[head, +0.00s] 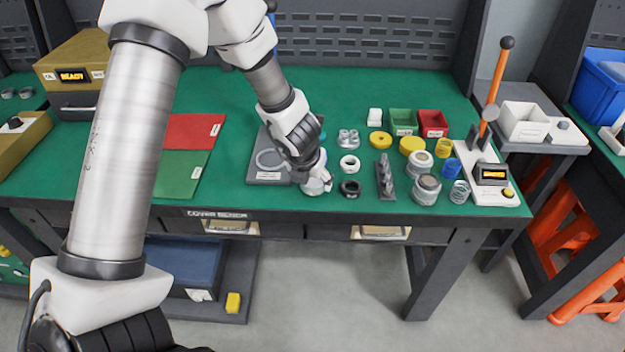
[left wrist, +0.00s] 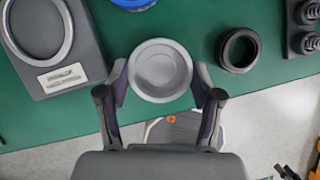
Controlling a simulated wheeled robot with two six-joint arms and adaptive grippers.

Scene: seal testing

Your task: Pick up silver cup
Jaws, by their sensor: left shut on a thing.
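The silver cup (left wrist: 160,70) is round and seen from above in the left wrist view, between the two fingers of my left gripper (left wrist: 160,92). The fingers press on its left and right sides, so the gripper is shut on it. In the head view the cup (head: 315,186) shows under my left gripper (head: 317,175) near the table's front edge, partly hidden by the fingers. I cannot tell whether it touches the table. My right gripper is not in view.
A grey plate with a ring (left wrist: 75,62) lies left of the cup. A black ring (left wrist: 238,50) is to its right. White rings, yellow lids, jars, green and red bins (head: 433,122) and a lever press (head: 487,170) stand further right. Red and green mats (head: 183,172) lie left.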

